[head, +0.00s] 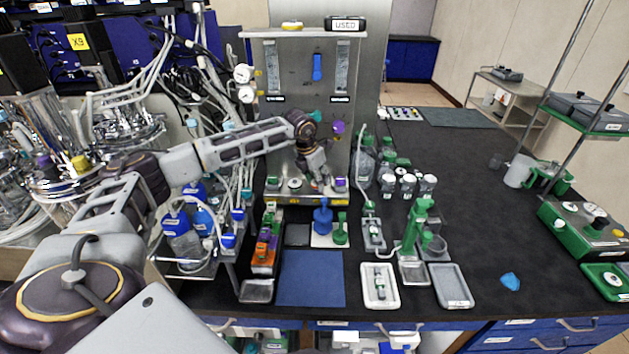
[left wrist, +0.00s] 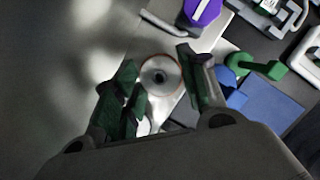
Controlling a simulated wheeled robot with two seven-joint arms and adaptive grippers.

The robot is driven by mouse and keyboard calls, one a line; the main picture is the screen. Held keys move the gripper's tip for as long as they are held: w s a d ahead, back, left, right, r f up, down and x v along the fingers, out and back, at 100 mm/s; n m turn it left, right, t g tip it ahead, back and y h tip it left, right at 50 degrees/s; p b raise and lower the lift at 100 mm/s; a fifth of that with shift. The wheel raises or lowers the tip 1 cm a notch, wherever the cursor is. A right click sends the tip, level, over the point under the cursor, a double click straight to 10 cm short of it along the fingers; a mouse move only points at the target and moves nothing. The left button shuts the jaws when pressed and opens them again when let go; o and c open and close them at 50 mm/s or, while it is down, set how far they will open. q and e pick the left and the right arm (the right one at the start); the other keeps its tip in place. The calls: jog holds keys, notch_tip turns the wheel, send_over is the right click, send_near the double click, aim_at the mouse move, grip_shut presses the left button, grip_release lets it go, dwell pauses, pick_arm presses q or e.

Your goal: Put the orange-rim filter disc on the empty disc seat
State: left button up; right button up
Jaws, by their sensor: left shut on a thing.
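My left gripper (head: 320,182) reaches down at the small shelf (head: 290,198) at the foot of the upright metal panel. In the left wrist view, the round pale filter disc (left wrist: 160,74) with a thin orange-red rim and dark centre sits between the fingertips of my left gripper (left wrist: 168,85), which is shut on it. In the head view the disc is too small to make out at the fingers. A pale round piece (head: 295,184) shows on the shelf left of the gripper. I cannot tell which place is the empty disc seat. My right gripper is not in view.
A purple-topped piece (head: 340,183) is on the shelf close right of the gripper. Blue (head: 323,217) and green (head: 340,230) tools stand in front. Bottles (head: 407,186) stand to the right. The blue mat (head: 311,278) is bare.

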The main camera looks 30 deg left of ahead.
pick_arm(q)
jog(key=shift+f, duration=0.15)
jog(key=shift+d, duration=0.1)
jog(key=o, duration=0.7)
jog(key=shift+f, duration=0.1)
jog(key=shift+o, duration=0.7)
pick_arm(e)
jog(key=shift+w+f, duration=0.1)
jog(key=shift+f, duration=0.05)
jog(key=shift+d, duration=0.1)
